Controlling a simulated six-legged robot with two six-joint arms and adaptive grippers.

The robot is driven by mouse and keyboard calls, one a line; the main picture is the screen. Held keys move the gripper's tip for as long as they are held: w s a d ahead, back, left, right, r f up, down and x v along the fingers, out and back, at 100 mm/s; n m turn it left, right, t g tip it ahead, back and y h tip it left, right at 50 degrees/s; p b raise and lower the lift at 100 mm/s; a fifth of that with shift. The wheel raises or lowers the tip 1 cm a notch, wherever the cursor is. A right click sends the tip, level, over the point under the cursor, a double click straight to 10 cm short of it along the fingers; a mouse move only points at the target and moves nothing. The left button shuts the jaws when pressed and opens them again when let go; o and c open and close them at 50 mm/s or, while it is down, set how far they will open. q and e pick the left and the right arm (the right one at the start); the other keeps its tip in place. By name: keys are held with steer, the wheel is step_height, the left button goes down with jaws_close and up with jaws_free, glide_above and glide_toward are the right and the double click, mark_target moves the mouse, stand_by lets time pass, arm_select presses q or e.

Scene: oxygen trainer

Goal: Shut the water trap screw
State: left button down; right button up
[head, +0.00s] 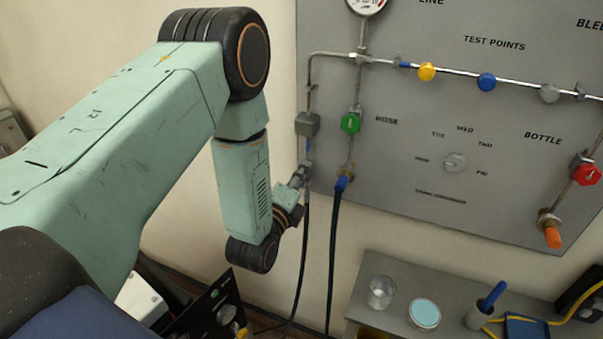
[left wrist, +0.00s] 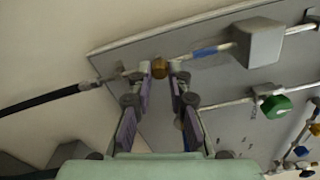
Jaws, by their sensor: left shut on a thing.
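The water trap screw appears as a small brass knob (left wrist: 160,69) on the leftmost pipe, between the grey block and the black hose in the left wrist view. My left gripper (left wrist: 159,72) has a fingertip on each side of it and is shut on it. In the head view my left gripper (head: 300,175) reaches the pipe just below the grey block (head: 307,124), and the knob is hidden there by the fingers. The grey block also shows in the left wrist view (left wrist: 260,42). My right gripper is not in view.
A green valve knob (head: 350,123) sits right of the grey block on the grey panel (head: 410,160). Black hoses (head: 333,250) hang below. A shelf (head: 380,272) at lower right holds a glass, a round tin and a cup. The wall left of the panel is bare.

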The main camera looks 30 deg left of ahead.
arm_select(q)
steer(key=shift+s+d+f, duration=0.1)
steer(key=shift+f, duration=0.1)
steer(key=c, duration=1.3)
jaws_free()
steer(key=shift+r, duration=0.1)
steer(key=shift+o, duration=0.2)
steer(key=s, duration=0.7)
steer(key=shift+s+d, duration=0.2)
steer(key=shift+d, duration=0.1)
